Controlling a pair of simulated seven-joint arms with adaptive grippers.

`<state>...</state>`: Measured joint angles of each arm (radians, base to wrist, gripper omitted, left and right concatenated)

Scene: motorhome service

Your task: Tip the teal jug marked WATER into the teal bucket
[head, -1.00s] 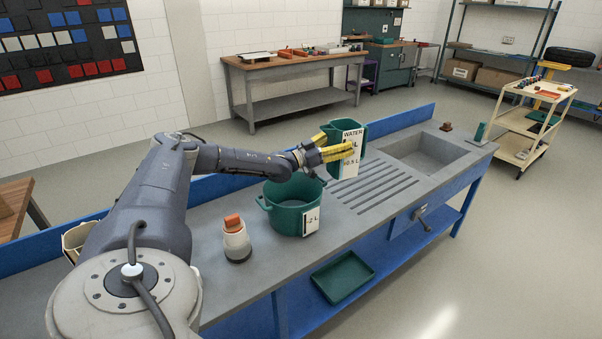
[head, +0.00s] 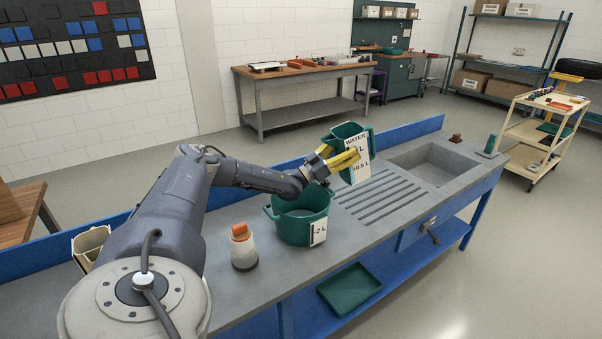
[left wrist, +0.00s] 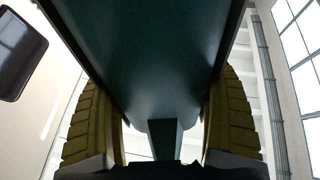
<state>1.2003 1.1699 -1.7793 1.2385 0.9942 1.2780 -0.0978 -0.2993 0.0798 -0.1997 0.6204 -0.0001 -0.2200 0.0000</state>
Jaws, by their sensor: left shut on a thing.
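In the left wrist view the jug's dark teal body (left wrist: 150,60) fills the space between the two yellow fingers (left wrist: 165,130). The teal bucket (head: 297,228), with a white label, stands upright on the bench, below and left of the jug. No liquid shows. My right gripper is not in view.
A grey and white container with an orange top (head: 243,250) stands left of the bucket. Drain grooves (head: 385,202) and a sink (head: 435,165) lie to the right. A green tray (head: 349,288) sits on the blue lower shelf. A blue ledge (head: 405,135) runs along the back.

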